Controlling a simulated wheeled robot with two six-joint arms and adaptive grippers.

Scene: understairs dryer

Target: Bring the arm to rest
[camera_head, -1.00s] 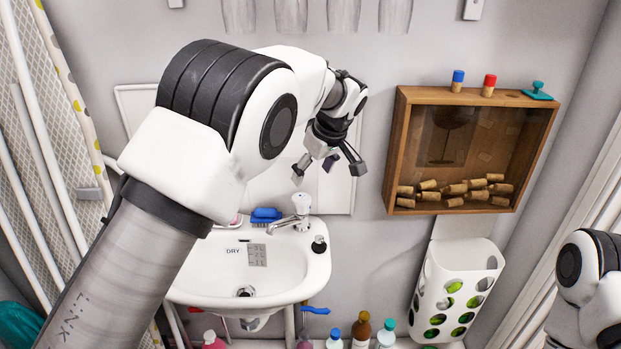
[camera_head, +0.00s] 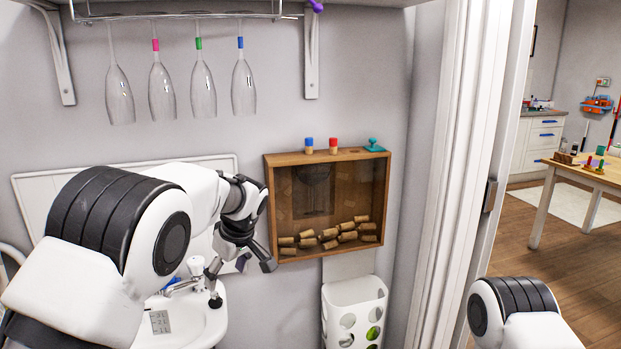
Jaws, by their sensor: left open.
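My left arm comes in from the left, bent at a white and black joint. Its gripper (camera_head: 241,263) is open and empty. In the picture it hangs above the white sink (camera_head: 200,325), just left of the lower corner of the wooden cork box (camera_head: 322,158) on the wall. I cannot tell how far it is from the wall. Part of my right arm (camera_head: 520,312) shows at the bottom right; its gripper is out of view.
Several glasses (camera_head: 163,90) hang from a rack at the top left. Two capped corks (camera_head: 333,146) and a teal stopper (camera_head: 374,145) stand on the box. A white perforated holder (camera_head: 355,310) hangs below. A doorway at right opens on a wooden table (camera_head: 575,172).

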